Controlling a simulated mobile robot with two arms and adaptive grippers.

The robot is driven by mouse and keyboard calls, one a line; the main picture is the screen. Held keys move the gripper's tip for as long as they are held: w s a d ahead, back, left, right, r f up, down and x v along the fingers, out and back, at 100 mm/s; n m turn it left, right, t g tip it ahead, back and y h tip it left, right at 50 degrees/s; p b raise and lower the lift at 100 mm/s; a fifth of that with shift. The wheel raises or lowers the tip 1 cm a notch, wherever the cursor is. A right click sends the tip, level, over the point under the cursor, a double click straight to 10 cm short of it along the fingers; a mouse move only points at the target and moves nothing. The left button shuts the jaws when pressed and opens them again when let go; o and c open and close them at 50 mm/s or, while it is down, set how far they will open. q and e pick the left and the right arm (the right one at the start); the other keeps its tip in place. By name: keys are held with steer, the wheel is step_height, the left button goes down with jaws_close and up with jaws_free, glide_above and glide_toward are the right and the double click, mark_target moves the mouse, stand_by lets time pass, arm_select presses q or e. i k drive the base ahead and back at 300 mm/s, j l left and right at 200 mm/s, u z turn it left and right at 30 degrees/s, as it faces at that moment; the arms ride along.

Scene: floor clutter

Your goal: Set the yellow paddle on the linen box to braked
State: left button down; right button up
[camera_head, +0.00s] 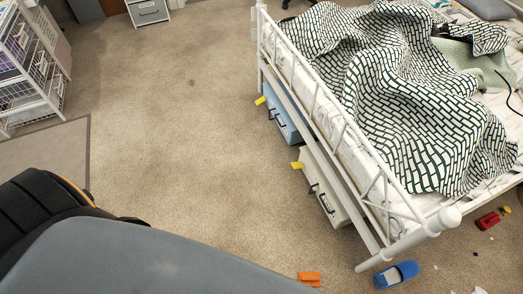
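Two boxes sit under the side of the white bed: a blue box (283,121) farther back and a cream box (331,196) nearer. Each has dark handles on its front. The cream box carries a small label, too small to read, so I cannot tell for certain which is the linen box. A yellow paddle (297,165) sticks out at the far end of the cream box. Another yellow paddle (260,101) sticks out by the blue box. I cannot tell what setting either paddle marks. Neither of my grippers is in view.
The white bed frame (377,246) overhangs the boxes. A blue slipper (396,275), an orange block (309,279) and a red object (488,220) lie on the floor. A wire-basket rack (35,60) stands at left. Open carpet lies left of the bed.

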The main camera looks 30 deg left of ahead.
mark_target(295, 165)
steer(key=u, duration=0.45)
steer(key=i+j, duration=0.7)
steer(key=i, duration=0.15)
steer(key=i+j+z, duration=0.15)
steer(key=i, duration=0.25)
